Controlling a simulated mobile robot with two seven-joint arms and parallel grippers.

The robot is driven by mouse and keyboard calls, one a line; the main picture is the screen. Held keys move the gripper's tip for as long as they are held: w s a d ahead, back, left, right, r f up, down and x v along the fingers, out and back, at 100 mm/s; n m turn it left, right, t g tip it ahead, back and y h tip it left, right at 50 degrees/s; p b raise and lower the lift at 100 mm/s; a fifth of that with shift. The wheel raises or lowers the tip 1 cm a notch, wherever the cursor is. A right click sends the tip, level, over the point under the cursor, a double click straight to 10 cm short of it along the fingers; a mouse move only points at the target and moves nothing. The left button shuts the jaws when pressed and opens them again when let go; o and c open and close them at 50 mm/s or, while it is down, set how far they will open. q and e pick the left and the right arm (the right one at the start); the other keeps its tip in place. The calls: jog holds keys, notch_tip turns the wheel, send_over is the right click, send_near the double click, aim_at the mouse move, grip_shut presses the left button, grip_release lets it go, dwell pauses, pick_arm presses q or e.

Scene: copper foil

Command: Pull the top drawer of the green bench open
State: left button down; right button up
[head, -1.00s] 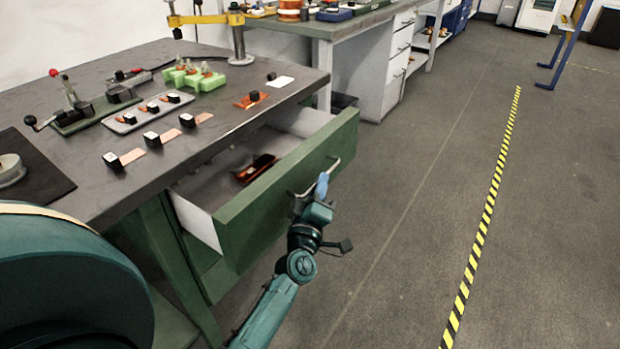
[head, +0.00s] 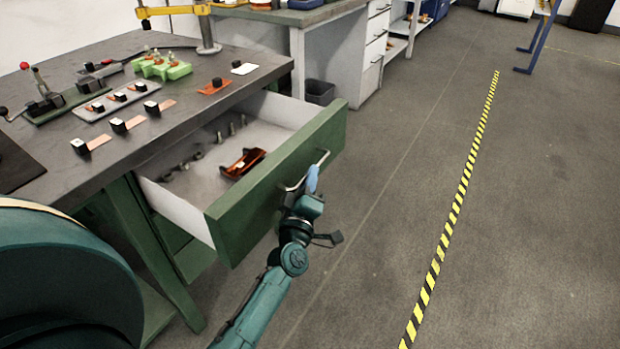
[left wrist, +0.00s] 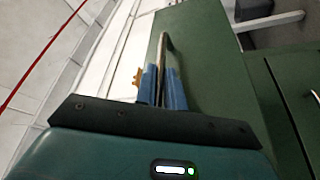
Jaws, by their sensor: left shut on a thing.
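The top drawer (head: 295,165) of the green bench (head: 120,200) stands well out from under the dark worktop. Its white inside shows, with a copper-coloured piece and several small grey parts in it. My left gripper (head: 311,182) is at the drawer front, shut on the metal bar handle (head: 323,158). In the left wrist view the two blue fingers (left wrist: 162,88) close around the handle (left wrist: 161,50), with the green drawer front (left wrist: 205,55) behind. The right gripper does not show in either view.
On the worktop (head: 50,180) stand clamps, green blocks (head: 162,67) and small black pieces on copper strips. A grey bin (head: 320,91) stands behind the drawer. The floor right of the drawer is clear, with a yellow-black stripe (head: 452,210).

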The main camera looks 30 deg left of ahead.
pick_arm(q)
jog(key=shift+f, duration=0.1)
jog(key=c, duration=1.5)
grip_release()
jog(key=v, duration=0.7)
jog(key=shift+s+d, duration=0.1)
jog(key=shift+s, duration=0.15)
